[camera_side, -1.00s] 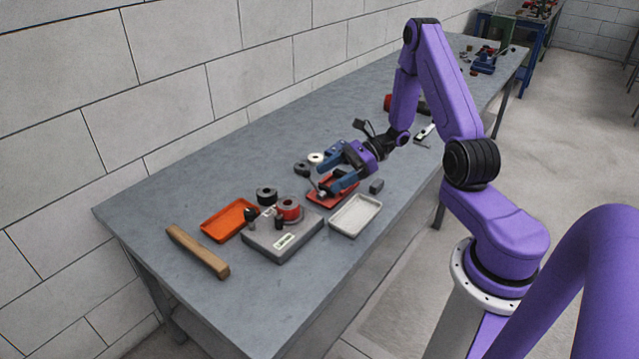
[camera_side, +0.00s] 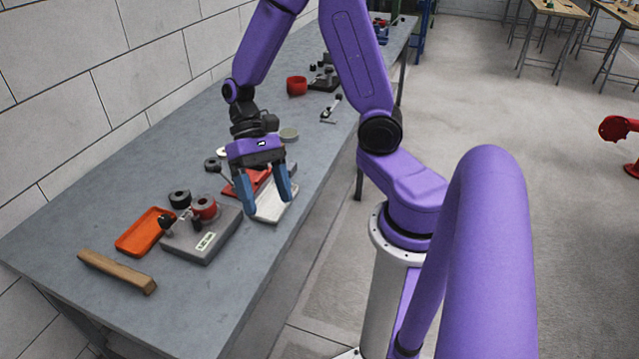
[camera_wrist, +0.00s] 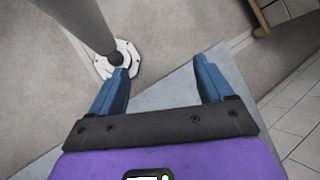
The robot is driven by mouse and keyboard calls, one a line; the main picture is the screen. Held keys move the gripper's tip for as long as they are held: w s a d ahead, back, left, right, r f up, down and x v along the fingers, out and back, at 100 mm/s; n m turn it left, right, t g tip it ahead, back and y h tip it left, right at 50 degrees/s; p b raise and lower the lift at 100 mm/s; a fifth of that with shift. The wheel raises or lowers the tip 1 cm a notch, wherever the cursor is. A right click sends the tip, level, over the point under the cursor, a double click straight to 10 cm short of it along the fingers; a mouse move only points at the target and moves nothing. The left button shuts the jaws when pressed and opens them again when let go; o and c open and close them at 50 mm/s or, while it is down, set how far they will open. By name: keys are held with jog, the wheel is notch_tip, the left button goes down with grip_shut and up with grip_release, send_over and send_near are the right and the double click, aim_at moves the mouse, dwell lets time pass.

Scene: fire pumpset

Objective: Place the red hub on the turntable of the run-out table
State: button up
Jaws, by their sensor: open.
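The red hub (camera_side: 204,207) is a short red cylinder with a dark bore. It sits upright on the grey run-out table (camera_side: 186,243), seemingly on its turntable, which is mostly hidden beneath the hub. A small dark indicator on a post stands close to the hub's left side. My gripper (camera_side: 266,203) is open and empty, to the right of the run-out table and apart from the hub, its fingers pointing down in front of the white tray. In the wrist view my gripper (camera_wrist: 162,68) shows two blue fingers spread with nothing between them; the hub is not in that view.
An orange tray (camera_side: 144,232), a dark ring (camera_side: 180,198) and a wooden bar (camera_side: 117,271) lie around the run-out table. A red tray (camera_side: 238,185) and a white tray (camera_side: 268,213) are partly behind my fingers. The bench front is clear.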

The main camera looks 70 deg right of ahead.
jog(key=s+r+n+t+h, duration=0.5)
jog(key=s+n, duration=0.5)
jog(key=n, duration=0.6)
jog(key=shift+s+a+r+t, duration=0.15)
jog(key=shift+s+r+t, duration=0.05)
jog(key=shift+s+t, duration=0.2)
dwell(0.3)
